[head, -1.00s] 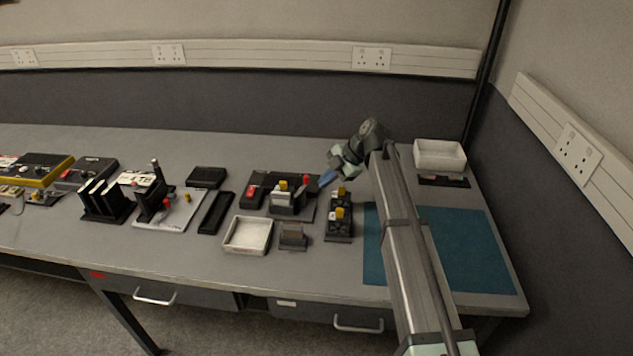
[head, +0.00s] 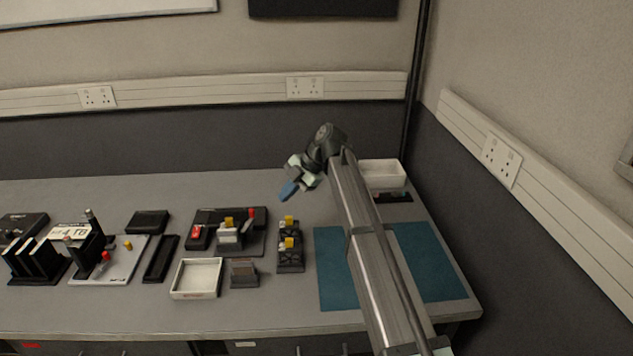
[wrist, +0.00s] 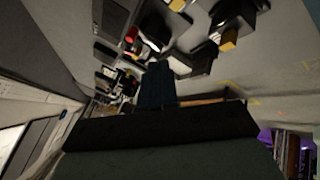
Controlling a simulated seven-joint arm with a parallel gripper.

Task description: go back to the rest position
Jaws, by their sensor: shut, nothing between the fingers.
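My gripper (head: 288,191) is in the upper middle of the head view, with blue fingertips pointing down and to the left. It is shut and empty. It hangs in the air above the back of the bench, apart from the fixtures below it. In the wrist view the dark blue fingers (wrist: 155,85) lie together in the middle, with nothing held between them. Behind them the bench fixtures show tilted and partly dark.
Below the gripper stand a black block with yellow tops (head: 290,250) and a black fixture with red and yellow parts (head: 229,233). A white tray (head: 196,279) lies in front. A blue mat (head: 342,285) lies under my arm. A white bin (head: 382,174) stands at the back right.

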